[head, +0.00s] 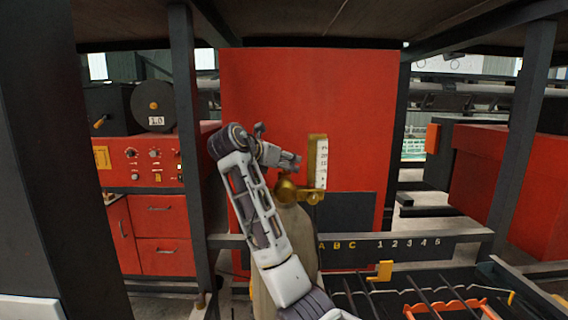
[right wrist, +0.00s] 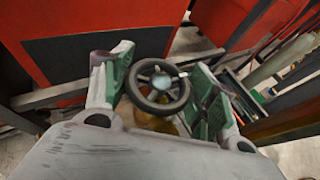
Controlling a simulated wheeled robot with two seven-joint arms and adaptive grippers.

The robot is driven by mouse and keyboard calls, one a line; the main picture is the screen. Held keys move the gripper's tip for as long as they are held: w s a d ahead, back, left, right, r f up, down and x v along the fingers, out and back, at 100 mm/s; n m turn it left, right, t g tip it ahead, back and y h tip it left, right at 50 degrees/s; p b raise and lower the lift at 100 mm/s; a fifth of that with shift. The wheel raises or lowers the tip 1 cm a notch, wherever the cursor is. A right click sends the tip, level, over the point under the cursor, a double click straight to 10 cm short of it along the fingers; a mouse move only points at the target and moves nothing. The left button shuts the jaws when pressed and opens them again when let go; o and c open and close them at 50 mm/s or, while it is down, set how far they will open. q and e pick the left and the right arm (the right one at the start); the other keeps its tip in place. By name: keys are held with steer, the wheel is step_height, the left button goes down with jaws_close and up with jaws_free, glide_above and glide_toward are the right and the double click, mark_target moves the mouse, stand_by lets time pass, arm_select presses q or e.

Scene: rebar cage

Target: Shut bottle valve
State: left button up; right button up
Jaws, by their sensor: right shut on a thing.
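The bottle (head: 303,238) is a tan upright cylinder in the middle of the head view, partly hidden behind my right arm. A brass valve (head: 289,191) sits on its top, with a white-scaled gauge (head: 318,163) beside it. In the right wrist view, the valve's black spoked handwheel (right wrist: 147,101) lies between the green-padded fingers. My right gripper (head: 291,163) is at the top of the valve, shut on the handwheel, which is hard to make out in the head view. My left gripper is out of view.
A large red panel (head: 300,90) stands behind the bottle. A dark rail (head: 408,245) marked with letters and numbers runs to the right of the bottle. Red drawers and a control panel (head: 140,160) are at left. Dark posts (head: 185,130) frame the space. Rebar rods lie at lower right.

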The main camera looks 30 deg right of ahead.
steer(key=shift+m+g+h, duration=0.3)
steer(key=shift+m+g, duration=0.1)
steer(key=shift+r+m+g, duration=0.1)
steer(key=shift+m+g, duration=1.7)
steer(key=shift+g, duration=0.3)
steer(key=shift+w+m+g, duration=0.1)
steer(key=shift+m+g, duration=2.2)
steer(key=shift+g, duration=0.4)
steer(key=o, duration=1)
steer(key=shift+o, duration=0.2)
steer(key=shift+r, duration=0.1)
